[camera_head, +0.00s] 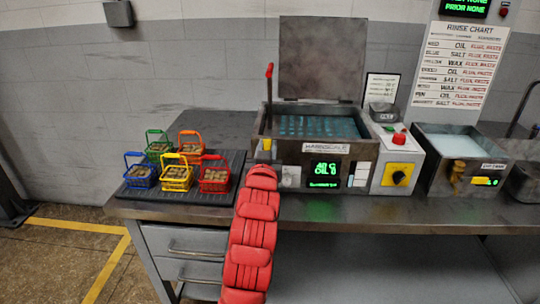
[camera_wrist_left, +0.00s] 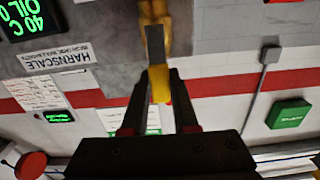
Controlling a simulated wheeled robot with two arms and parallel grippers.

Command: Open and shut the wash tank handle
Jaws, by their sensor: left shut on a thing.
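The wash tank (camera_head: 256,128) stands on the steel bench with its lid raised and blue-green liquid inside. Its yellow handle (camera_head: 265,145) is at the left of the front face, partly hidden behind my arm. In the left wrist view the yellow handle (camera_wrist_left: 159,84) hangs below a brass-coloured fitting. My left gripper (camera_wrist_left: 158,98) is shut on this handle, with one dark finger on each side. In the head view the red left arm comes up from below, and its gripper (camera_head: 264,160) is mostly hidden at the tank front. My right gripper is not in view.
Several small coloured baskets stand on a dark ribbed mat (camera_head: 192,208) at the left. A red-tipped lever (camera_head: 269,88) rises at the tank's left side. A control box (camera_head: 398,172) and a second tank (camera_head: 463,150) stand to the right. The bench front (camera_head: 400,212) is clear.

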